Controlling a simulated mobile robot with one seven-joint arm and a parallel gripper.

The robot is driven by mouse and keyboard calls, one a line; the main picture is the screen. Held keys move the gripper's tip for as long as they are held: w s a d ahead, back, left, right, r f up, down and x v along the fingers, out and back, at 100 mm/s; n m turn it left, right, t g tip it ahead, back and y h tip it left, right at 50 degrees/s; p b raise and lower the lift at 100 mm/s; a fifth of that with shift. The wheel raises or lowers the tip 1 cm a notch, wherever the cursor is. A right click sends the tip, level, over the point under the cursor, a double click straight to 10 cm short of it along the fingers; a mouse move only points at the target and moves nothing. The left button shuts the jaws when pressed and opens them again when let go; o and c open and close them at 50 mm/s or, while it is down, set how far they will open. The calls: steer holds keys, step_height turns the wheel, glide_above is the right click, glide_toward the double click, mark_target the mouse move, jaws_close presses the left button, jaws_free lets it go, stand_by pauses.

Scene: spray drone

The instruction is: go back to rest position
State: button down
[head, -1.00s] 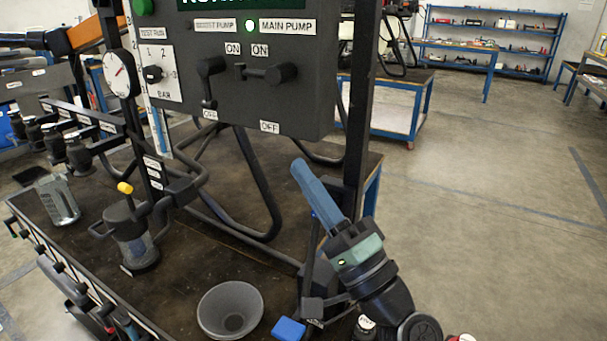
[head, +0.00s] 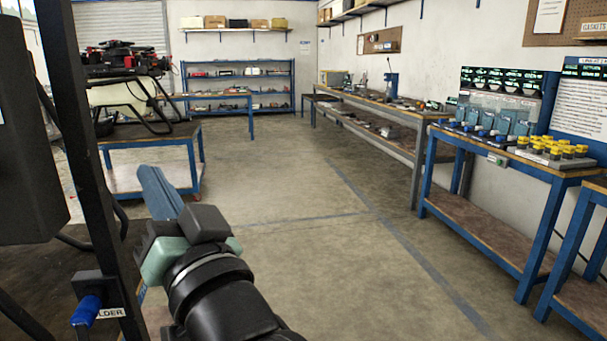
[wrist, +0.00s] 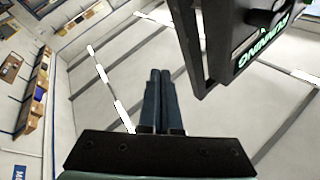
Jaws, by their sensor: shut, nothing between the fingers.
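My gripper (head: 158,190) is at the lower left of the head view, with its blue fingers pointing up and away. In the wrist view, my gripper (wrist: 160,72) shows its two dark fingers side by side, closed together with nothing between them. It is in the air beside a black upright post (head: 95,170), which stands just to its left. The dark control panel (head: 30,130) is partly in view at the left edge. In the wrist view the panel (wrist: 245,40) is at the upper right, clear of the fingers.
A blue-handled holder (head: 88,310) is low by the post. A drone (head: 115,60) stands on a blue-framed cart (head: 150,170) behind. Workbenches (head: 500,170) line the right wall, and shelves (head: 240,85) stand at the back. The middle floor is open.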

steer(key=s+d+r+m+t+h, duration=0.1)
steer(key=s+d+r+t+h, duration=0.5)
steer(key=d, duration=0.3)
steer(key=s+d+r+m+t+h, duration=0.2)
steer(key=s+d+r+t+h, duration=0.25)
steer(key=d+r+h, duration=0.4)
step_height(320, 180, up, 26)
steer(key=p, duration=2.5)
steer(key=shift+d+t+p, duration=0.35)
steer(key=shift+t, duration=0.1)
steer(key=shift+h, duration=0.25)
